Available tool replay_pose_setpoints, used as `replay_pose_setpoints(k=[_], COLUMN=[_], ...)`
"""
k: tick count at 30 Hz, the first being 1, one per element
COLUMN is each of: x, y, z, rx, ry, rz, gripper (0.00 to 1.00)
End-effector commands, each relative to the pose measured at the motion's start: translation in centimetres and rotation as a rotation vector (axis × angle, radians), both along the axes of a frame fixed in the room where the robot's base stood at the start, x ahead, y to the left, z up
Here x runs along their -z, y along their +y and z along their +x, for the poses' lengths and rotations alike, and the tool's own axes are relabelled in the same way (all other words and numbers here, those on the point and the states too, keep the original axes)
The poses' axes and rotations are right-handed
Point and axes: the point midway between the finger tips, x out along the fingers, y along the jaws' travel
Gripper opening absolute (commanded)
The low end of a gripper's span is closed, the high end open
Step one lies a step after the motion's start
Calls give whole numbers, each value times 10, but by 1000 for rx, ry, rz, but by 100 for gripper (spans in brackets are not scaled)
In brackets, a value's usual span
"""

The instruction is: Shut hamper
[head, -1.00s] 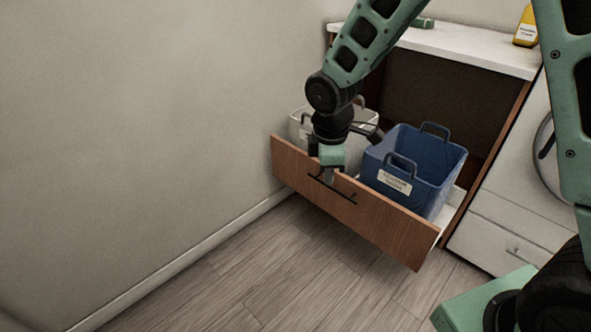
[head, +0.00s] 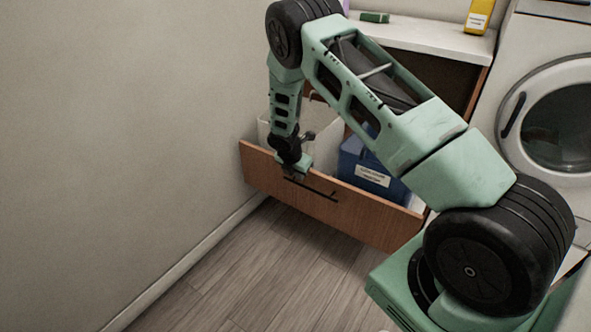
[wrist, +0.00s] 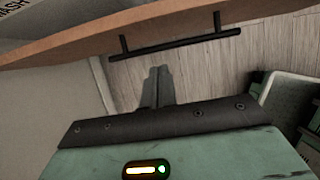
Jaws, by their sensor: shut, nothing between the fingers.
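The hamper is a wood-fronted drawer (head: 365,219) pulled out from the cabinet. It holds a blue bin (head: 350,163) and a pale bin (head: 322,128), both partly hidden by my arm. The drawer's dark bar handle (head: 322,191) also shows in the wrist view (wrist: 170,48). My gripper (head: 292,177) is at the drawer front, near the left end of the handle. In the wrist view its fingers (wrist: 157,84) are together and empty, apart from the handle in the picture. I cannot tell whether it touches the front.
A wall (head: 120,150) runs close along the left of the drawer. A washing machine (head: 555,120) stands to the right. The white counter (head: 425,37) above holds a yellow bottle (head: 479,14) and a green item (head: 375,17). The wood floor (head: 270,255) before the drawer is clear.

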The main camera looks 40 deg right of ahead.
Motion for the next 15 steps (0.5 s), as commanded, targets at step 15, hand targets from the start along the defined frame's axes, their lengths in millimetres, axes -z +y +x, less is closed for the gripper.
replay_pose_setpoints(k=[15], x=[35], y=[-49], z=[17], rx=[5], ry=[-2], rz=[1], gripper=[0])
